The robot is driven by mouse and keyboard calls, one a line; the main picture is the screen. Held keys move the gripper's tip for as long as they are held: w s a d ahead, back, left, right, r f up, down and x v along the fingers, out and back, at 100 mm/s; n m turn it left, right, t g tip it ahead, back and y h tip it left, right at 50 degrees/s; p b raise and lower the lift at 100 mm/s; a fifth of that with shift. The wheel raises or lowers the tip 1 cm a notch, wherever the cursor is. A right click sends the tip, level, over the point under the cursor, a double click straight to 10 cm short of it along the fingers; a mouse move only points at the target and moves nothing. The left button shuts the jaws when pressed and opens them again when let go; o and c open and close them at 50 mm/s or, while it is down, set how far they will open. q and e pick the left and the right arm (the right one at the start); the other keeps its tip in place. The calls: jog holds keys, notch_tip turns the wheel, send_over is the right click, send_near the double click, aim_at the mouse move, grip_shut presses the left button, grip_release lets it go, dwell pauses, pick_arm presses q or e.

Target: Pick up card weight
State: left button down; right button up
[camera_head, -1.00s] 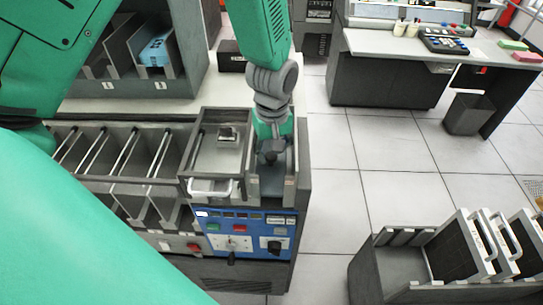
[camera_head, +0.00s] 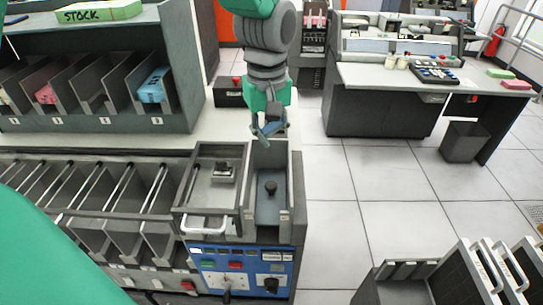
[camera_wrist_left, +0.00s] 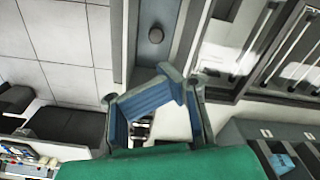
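A dark round knob (camera_head: 270,188) stands up in the narrow grey slot (camera_head: 288,212) at the right end of the machine; it looks like the card weight. It also shows in the left wrist view (camera_wrist_left: 156,35), beyond the fingertips. My left gripper (camera_head: 268,130) is above and behind the slot, apart from the knob. In the left wrist view its blue fingers (camera_wrist_left: 172,88) come together at the tips with nothing seen between them. My right gripper is not in view.
A tray with a small metal block (camera_head: 224,171) and a white handle sits left of the slot. Rows of card bins (camera_head: 105,225) lie further left. A blue control panel (camera_head: 240,266) is below. A rack with a blue card stack (camera_head: 153,86) stands behind.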

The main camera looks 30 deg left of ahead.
pick_arm(q)
jog(key=shift+d+r, duration=0.15)
jog(key=shift+r, duration=0.65)
jog(key=shift+d+r, duration=0.15)
jog(key=shift+r, duration=0.6)
jog(key=shift+c, duration=2.3)
grip_release()
jog(key=shift+a, duration=0.3)
